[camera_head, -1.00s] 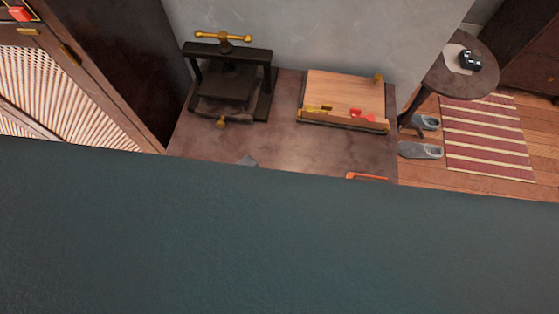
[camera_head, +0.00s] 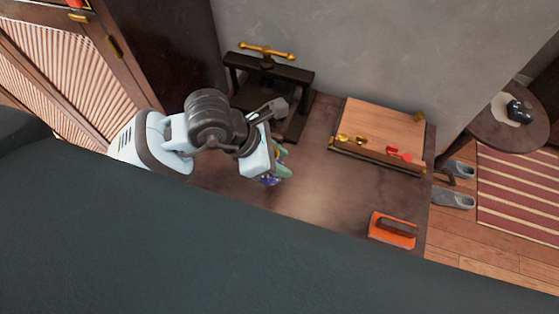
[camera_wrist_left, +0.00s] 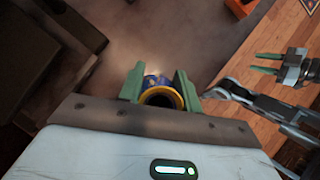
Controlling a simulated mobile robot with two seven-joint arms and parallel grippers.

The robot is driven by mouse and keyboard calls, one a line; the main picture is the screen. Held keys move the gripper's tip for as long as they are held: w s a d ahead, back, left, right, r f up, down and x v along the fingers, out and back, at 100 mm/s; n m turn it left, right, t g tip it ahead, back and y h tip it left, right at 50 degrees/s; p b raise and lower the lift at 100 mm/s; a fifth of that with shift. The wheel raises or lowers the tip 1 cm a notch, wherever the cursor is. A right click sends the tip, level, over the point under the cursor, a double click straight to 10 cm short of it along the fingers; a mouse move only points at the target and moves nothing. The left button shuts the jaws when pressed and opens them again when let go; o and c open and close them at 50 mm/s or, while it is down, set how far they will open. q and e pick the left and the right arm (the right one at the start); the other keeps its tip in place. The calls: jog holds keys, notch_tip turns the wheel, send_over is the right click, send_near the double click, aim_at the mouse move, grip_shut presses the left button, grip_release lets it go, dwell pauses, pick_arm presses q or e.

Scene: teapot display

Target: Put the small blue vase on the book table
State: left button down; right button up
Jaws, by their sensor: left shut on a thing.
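The small blue vase (camera_head: 268,180) shows only in part below my left gripper (camera_head: 281,166) in the head view. In the left wrist view the vase (camera_wrist_left: 151,81) is blue with a yellow rim and a dark round mouth. It sits between the two green fingers of my left gripper (camera_wrist_left: 160,92), which are shut on it. The vase is over the brown book table (camera_head: 320,205), toward its left side; I cannot tell whether it touches the top. My right gripper (camera_wrist_left: 266,63) shows only in the left wrist view, its green fingers apart and empty.
A black book press (camera_head: 270,75) stands at the table's back left. A wooden board with a frame (camera_head: 378,130) lies at the back right. An orange block-like item (camera_head: 392,230) lies near the right front. The middle of the table is clear. A round side table (camera_head: 508,130) stands farther right.

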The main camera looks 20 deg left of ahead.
pick_arm(q)
jog(key=shift+w, duration=0.35)
jog(key=shift+w+a+f, duration=0.1)
jog(key=shift+w+f, duration=0.05)
jog(key=shift+f, duration=1.65)
jog(key=shift+f, duration=0.15)
jog(key=c, duration=1)
grip_release()
jog(key=shift+o, duration=0.2)
jog(key=shift+r, duration=0.25)
jog(key=v, duration=1.2)
jog(key=shift+p, duration=0.3)
jog(key=shift+f, duration=0.15)
